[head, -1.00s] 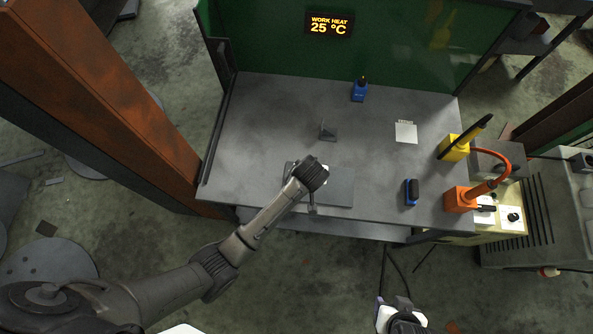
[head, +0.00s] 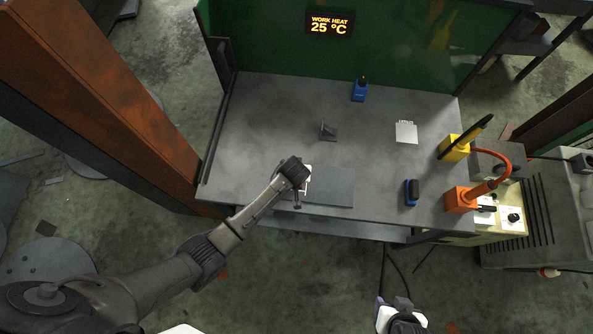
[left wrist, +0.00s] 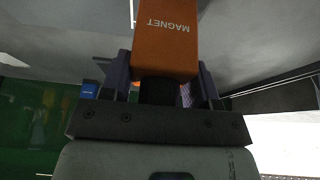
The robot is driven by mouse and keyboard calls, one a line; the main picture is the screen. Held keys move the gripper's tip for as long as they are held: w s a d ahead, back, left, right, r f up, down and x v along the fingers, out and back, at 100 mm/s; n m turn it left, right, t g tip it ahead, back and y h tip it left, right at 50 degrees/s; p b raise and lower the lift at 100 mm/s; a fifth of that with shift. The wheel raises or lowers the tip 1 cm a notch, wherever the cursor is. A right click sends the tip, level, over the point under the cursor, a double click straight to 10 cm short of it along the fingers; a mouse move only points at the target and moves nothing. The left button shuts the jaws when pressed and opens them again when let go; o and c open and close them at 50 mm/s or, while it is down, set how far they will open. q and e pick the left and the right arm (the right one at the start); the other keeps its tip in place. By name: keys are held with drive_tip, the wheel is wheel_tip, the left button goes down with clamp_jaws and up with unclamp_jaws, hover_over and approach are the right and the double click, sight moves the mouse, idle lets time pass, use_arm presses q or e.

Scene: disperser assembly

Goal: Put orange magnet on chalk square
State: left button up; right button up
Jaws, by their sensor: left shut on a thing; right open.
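The orange magnet (left wrist: 166,42), a block marked MAGNET, is between the fingers of my left gripper (left wrist: 162,84) in the left wrist view. The gripper is shut on it. In the head view my left wrist hides the magnet and fingers, above the front middle of the bench. The chalk square (head: 406,132) is a pale square at the right back of the bench top, bare, with small unreadable writing at its far edge. It lies to the right of and behind my left gripper. My right gripper (head: 400,318) is open at the bottom edge, off the bench.
A small grey angled piece (head: 328,132) stands mid-bench. A darker flat plate (head: 330,189) lies at the front. The bench's left side is clear.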

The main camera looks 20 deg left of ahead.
use_arm(q)
drive_tip(key=shift+f, duration=0.1)
idle(0.3)
drive_tip(key=o, duration=1.5)
drive_tip(key=shift+s+r, duration=0.1)
drive_tip(key=shift+r, duration=0.35)
drive_tip(key=p+v, duration=0.1)
drive_tip(key=v, duration=1)
drive_tip(key=shift+s+r+p, duration=0.1)
drive_tip(key=shift+s+p, duration=0.05)
drive_tip(key=shift+p, duration=0.2)
